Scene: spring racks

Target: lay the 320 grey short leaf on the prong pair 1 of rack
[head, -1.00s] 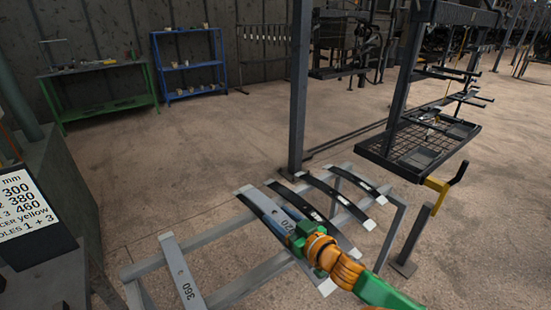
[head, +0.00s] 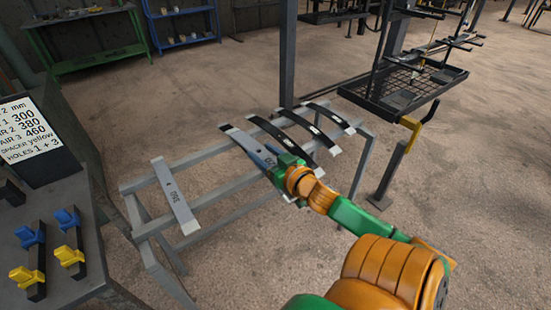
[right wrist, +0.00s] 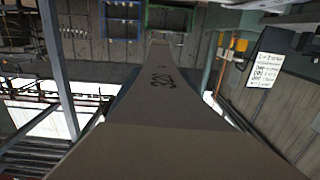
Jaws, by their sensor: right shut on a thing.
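The dark rack (head: 384,102) hangs at the upper right, with several thin prongs above a mesh tray. Pair numbers on the prongs cannot be read. My left gripper is out of view.
A grey 360 leaf (head: 175,197) and several black leaves (head: 318,118) lie on the stand (head: 200,155). A sign (head: 28,130) and blue and yellow clips (head: 68,217) are at the left. A post (head: 287,60) rises behind the stand.

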